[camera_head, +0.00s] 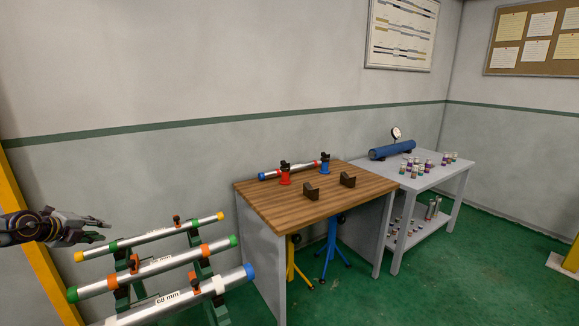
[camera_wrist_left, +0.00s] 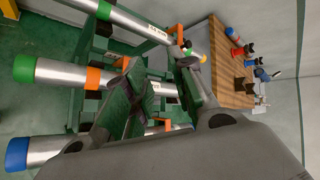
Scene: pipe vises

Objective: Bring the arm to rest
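My left gripper (camera_head: 107,229) comes in from the left, above the left end of the top pipe (camera_head: 150,237) on the rack. Its two fingers are apart, with nothing held between them. In the left wrist view the gripper (camera_wrist_left: 155,68) also shows spread fingers, with the green rack and pipes behind them. It looks clear of the pipes, but I cannot tell the exact gap. My right gripper is in neither view.
A green rack (camera_head: 195,242) holds several capped silver pipes, close below my left gripper. A wooden bench (camera_head: 260,198) with red (camera_head: 285,177) and blue (camera_head: 325,166) vises stands to the right. Beyond it is a grey table (camera_head: 436,177). Green floor lies open at right.

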